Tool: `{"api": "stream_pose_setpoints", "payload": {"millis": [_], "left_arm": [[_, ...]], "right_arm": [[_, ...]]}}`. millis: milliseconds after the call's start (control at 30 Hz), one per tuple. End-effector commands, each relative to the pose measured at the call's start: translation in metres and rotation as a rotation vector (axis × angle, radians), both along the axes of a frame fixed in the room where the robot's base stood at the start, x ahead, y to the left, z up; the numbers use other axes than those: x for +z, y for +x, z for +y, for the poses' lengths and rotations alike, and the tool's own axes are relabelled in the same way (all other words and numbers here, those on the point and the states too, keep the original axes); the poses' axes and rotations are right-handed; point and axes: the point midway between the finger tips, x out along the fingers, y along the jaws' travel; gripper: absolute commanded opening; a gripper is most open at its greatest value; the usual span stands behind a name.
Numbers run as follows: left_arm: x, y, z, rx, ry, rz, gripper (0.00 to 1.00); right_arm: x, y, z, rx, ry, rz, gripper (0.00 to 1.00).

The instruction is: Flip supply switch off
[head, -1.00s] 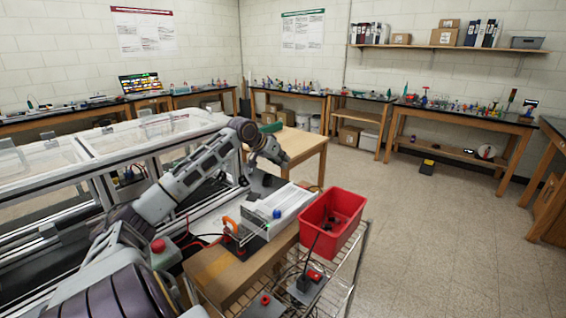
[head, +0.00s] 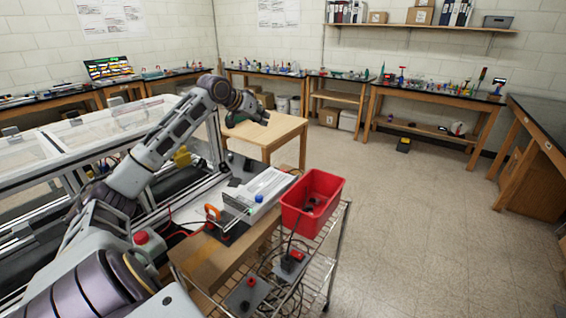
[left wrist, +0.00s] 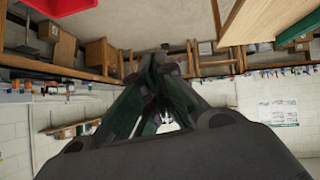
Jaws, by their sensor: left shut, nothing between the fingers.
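A black-based unit with an orange upright handle (head: 213,212) stands on the bench at the frame's near corner, with red wires by it. A white flat unit (head: 268,187) with a blue knob lies beside it. I cannot tell for sure which part is the supply switch, or its position. My left gripper (head: 262,116) is raised beyond and above these units, near the wooden table, apart from them. In the left wrist view its fingers (left wrist: 163,60) are shut and empty, and the camera faces the room. My right gripper is not in view.
A red bin (head: 312,200) stands just right of the white unit, on a wire cart (head: 325,275) holding small boxes with red buttons. A red button (head: 141,237) sits by the frame. A wooden table (head: 275,132) is behind. The floor at right is clear.

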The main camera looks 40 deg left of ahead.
Motion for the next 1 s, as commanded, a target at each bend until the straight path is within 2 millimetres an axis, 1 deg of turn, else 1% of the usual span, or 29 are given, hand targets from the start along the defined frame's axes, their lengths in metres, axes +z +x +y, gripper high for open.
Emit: {"api": "stream_pose_setpoints", "payload": {"millis": [33, 167, 333, 433, 600, 733, 1000], "left_arm": [[0.011, 0.001, -0.001, -0.002, 0.012, -0.005, 0.00], [0.027, 0.003, -0.003, -0.007, 0.041, -0.009, 0.00], [0.042, 0.005, -0.005, -0.012, 0.081, 0.001, 0.00], [0.046, 0.006, -0.007, -0.016, 0.104, 0.013, 0.00], [0.050, 0.006, -0.008, -0.021, 0.136, 0.038, 0.00], [0.050, 0.006, -0.009, -0.026, 0.154, 0.060, 0.00], [0.044, 0.003, -0.009, -0.033, 0.180, 0.108, 0.00]], "right_arm": [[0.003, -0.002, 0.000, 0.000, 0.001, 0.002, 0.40], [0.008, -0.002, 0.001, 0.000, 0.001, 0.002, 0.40], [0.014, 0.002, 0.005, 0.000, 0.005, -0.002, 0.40], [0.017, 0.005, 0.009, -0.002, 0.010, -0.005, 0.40], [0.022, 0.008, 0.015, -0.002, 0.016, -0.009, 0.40], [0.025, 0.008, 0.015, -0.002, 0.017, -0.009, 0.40], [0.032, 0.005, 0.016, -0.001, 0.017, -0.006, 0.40]]}}
